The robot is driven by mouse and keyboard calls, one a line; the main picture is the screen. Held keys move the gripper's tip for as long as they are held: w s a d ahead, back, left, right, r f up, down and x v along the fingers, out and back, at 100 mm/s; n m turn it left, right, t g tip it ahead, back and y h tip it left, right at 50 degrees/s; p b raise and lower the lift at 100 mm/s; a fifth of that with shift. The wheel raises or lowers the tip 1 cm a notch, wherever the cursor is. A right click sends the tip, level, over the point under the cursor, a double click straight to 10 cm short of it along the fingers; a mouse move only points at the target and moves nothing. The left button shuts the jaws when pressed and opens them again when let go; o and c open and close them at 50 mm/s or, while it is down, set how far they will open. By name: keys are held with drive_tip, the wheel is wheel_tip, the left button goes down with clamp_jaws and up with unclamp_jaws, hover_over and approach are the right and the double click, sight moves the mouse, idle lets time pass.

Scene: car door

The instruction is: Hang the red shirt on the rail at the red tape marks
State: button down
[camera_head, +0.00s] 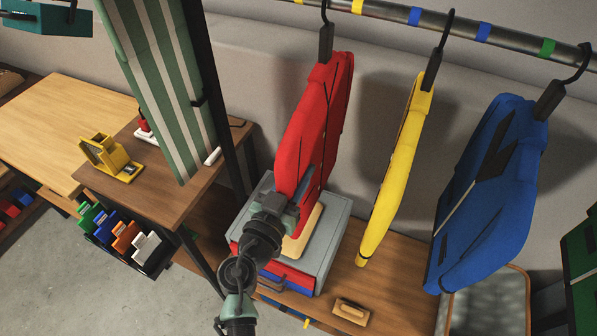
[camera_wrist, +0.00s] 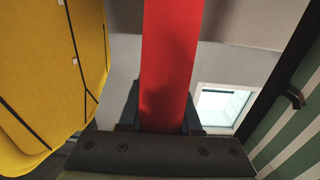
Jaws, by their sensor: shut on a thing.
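The red shirt (camera_head: 312,125) hangs upright from a black hanger (camera_head: 326,42) at the left of the other shirts in the head view. Its hook meets the rail (camera_head: 450,22) at the top edge, between two yellow tape marks (camera_head: 357,7); whether it bears on the rail is hard to tell. No red tape marks show. My gripper (camera_head: 298,196) is shut on the lower part of the red shirt. In the wrist view the red shirt (camera_wrist: 165,65) runs between the two dark fingers (camera_wrist: 162,115).
A yellow shirt (camera_head: 400,165) and a blue shirt (camera_head: 490,190) hang to the right, at blue and green tape. A grey case (camera_head: 335,232) stands below the red shirt. A dark post (camera_head: 210,95) and striped cloth (camera_head: 160,85) stand close on the left.

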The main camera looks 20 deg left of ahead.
idle(0.3)
drive_tip(key=c, duration=0.5)
unclamp_jaws()
drive_tip(key=shift+f, duration=0.1)
drive_tip(key=shift+f, duration=0.1)
drive_tip(key=shift+s+f+b, duration=0.1)
drive_tip(key=shift+s+b, duration=0.25)
drive_tip(key=shift+s, duration=0.2)
drive_tip(key=shift+s+a+r+b, duration=0.15)
drive_tip(key=shift+s+b, duration=0.9)
drive_tip(key=shift+s, duration=1.95)
drive_tip(key=shift+s+a+r+b, duration=0.1)
drive_tip(key=shift+s+b, duration=0.95)
drive_tip(key=shift+s, duration=1.9)
drive_tip(key=shift+f, duration=0.1)
